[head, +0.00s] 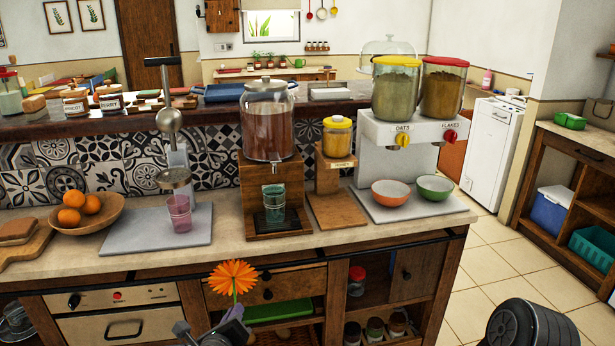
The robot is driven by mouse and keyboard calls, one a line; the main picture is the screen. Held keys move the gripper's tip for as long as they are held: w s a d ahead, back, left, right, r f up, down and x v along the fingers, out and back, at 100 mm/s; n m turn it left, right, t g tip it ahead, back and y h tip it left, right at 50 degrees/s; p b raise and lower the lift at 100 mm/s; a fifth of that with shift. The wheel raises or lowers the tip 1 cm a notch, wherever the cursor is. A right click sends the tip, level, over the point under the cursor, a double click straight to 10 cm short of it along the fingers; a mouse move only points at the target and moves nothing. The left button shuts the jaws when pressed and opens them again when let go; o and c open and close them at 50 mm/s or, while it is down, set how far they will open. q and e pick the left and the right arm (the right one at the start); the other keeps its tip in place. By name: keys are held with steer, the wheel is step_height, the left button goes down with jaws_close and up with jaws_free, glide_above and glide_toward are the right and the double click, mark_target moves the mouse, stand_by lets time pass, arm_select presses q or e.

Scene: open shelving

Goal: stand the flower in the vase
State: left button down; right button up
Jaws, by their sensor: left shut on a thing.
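The orange flower (234,279) is upright at the bottom of the head view, in front of the counter's drawers. Its green stem goes down to my left gripper (222,326), which is shut on it. Only the upper part of this gripper shows at the bottom edge, and it hides the lower stem. I cannot make out a vase in this view. My right gripper is not in view.
The counter (340,229) bears a fruit bowl (113,212), a pink glass (179,215), a teal glass (274,205), a drink dispenser (268,120), a honey jar (337,137), cereal dispensers (405,143) and two bowls (391,193). Tiled floor (500,270) is clear at right.

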arm_select(q)
steer(key=shift+n+y, duration=0.3)
steer(key=shift+y, duration=0.1)
steer(key=a+r, duration=0.3)
steer(key=shift+w+a+r, duration=0.1)
steer(key=shift+w+r, duration=0.25)
steer(key=shift+r, duration=0.05)
steer(key=v, duration=0.5)
steer(key=shift+s+r, duration=0.2)
